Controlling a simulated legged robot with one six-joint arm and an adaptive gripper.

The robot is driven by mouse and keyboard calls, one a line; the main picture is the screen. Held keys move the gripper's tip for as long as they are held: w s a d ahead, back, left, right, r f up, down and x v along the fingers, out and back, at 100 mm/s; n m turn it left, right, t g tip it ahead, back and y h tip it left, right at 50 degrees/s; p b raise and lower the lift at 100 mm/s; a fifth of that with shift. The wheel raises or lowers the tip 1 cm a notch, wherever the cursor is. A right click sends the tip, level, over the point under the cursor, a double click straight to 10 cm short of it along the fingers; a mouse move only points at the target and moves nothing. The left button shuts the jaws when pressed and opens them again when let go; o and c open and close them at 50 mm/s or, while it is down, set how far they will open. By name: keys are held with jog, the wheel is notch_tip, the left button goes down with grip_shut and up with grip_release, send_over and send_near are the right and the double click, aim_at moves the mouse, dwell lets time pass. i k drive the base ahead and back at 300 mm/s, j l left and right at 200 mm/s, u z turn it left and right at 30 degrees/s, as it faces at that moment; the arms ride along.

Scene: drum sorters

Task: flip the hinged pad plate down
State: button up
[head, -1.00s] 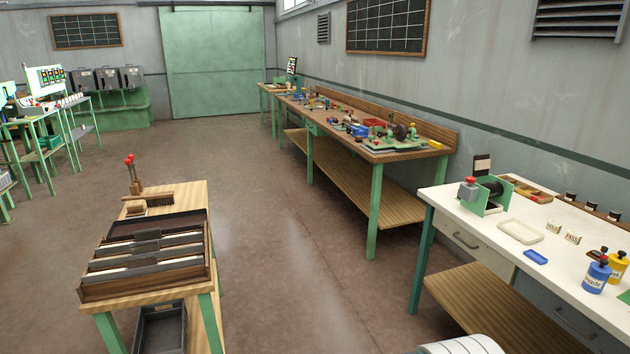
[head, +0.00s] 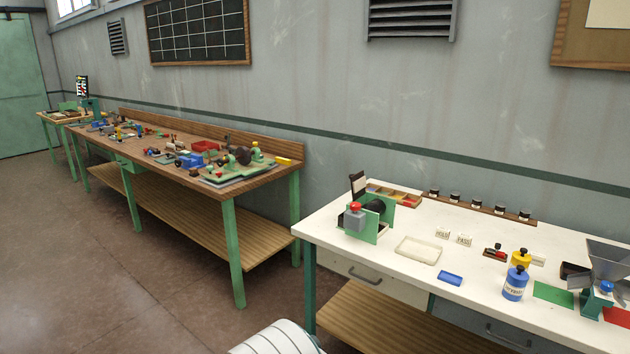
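A small green device (head: 382,222) stands at the left end of the white-topped bench. It holds a dark drum (head: 375,207) and has a grey block with a red knob (head: 355,216) on its front. A dark plate with a pale patch (head: 358,185) stands upright at its back left. This may be the hinged pad plate; its hinge is too small to make out. My gripper is not in view.
The white bench (head: 350,255) also carries a cream tray (head: 418,250), a blue pad (head: 450,278), a blue bottle (head: 515,283), and a sectioned wooden tray (head: 396,195). A cluttered wooden bench (head: 262,183) stands left. Floor (head: 130,300) in front of it is clear.

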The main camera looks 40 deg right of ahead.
aim_at(357, 181)
jog(key=i, duration=1.5)
jog(key=i+j+z, duration=0.1)
jog(key=i+z, duration=0.15)
jog(key=i, duration=0.35)
jog(key=i+j+z, duration=0.25)
jog(key=i, duration=0.3)
jog(key=z, duration=2.65)
jog(key=i+j+u, duration=0.1)
jog(key=i+u, duration=0.35)
jog(key=i, duration=0.7)
